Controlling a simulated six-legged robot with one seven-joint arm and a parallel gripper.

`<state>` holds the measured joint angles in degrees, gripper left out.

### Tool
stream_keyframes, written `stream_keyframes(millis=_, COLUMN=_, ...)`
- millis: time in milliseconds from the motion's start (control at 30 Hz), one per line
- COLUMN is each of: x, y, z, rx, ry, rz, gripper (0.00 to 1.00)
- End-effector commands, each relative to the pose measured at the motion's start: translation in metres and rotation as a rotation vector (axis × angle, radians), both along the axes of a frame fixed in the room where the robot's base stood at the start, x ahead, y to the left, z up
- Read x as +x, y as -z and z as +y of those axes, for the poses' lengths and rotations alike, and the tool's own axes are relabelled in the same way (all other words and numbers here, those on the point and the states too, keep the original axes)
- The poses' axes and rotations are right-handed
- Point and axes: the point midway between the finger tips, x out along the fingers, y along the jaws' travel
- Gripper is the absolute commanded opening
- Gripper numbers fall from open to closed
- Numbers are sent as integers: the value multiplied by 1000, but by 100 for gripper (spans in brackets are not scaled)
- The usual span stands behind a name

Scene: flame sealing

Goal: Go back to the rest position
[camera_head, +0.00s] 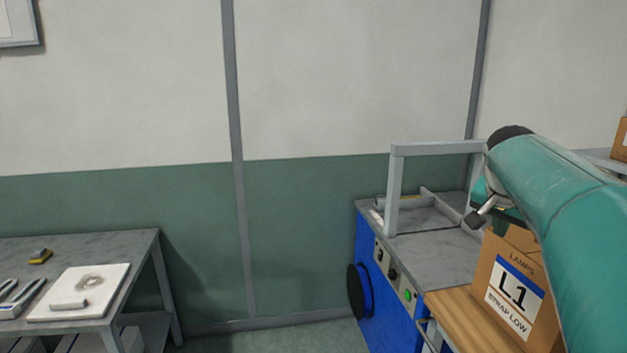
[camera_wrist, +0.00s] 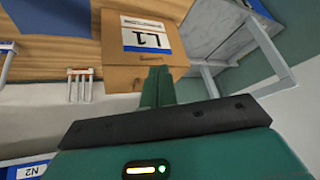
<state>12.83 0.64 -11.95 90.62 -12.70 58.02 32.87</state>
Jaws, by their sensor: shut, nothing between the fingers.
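My gripper (camera_wrist: 158,80) shows in the wrist view with its two green fingers together and nothing between them. The fingertips overlap the edge of a cardboard box labelled L1 (camera_wrist: 112,78) in that picture; I cannot tell how far apart they are. In the head view my teal arm (camera_head: 565,220) reaches in from the right, and the gripper is mostly hidden behind it. The box (camera_head: 497,318) stands upright there on a wooden top (camera_head: 465,315), partly covered by the arm. Its label reads "LAMPS", "L1" and "STRAP LOW".
A blue machine (camera_head: 375,260) with a grey top and upright grey arch (camera_head: 397,185) stands left of the box. A grey table (camera_head: 130,250) at the far left holds a white board (camera_head: 105,285) and a yellow-black item (camera_head: 40,257). Floor between them is clear.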

Motion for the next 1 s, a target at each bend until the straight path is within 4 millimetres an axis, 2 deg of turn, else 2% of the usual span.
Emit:
stream_keyframes(millis=33, x=-11, y=2, z=21, rx=9, ry=-55, rz=3, gripper=0)
stream_keyframes(millis=300, x=-71, y=33, z=125, rx=28, ry=-365, rz=38, gripper=0)
stream_keyframes(millis=467, x=-114, y=61, z=178, rx=20, ry=-545, rz=61, gripper=0)
stream_keyframes(millis=600, x=-155, y=91, z=219, rx=1, ry=-699, rz=80, gripper=0)
stream_keyframes(millis=700, x=-182, y=114, z=241, rx=-16, ry=-797, rz=93, gripper=0)
stream_keyframes(millis=800, x=-202, y=133, z=256, rx=-30, ry=-867, rz=102, gripper=0)
stream_keyframes(millis=1000, x=-216, y=147, z=265, rx=-43, ry=-921, rz=113, gripper=0)
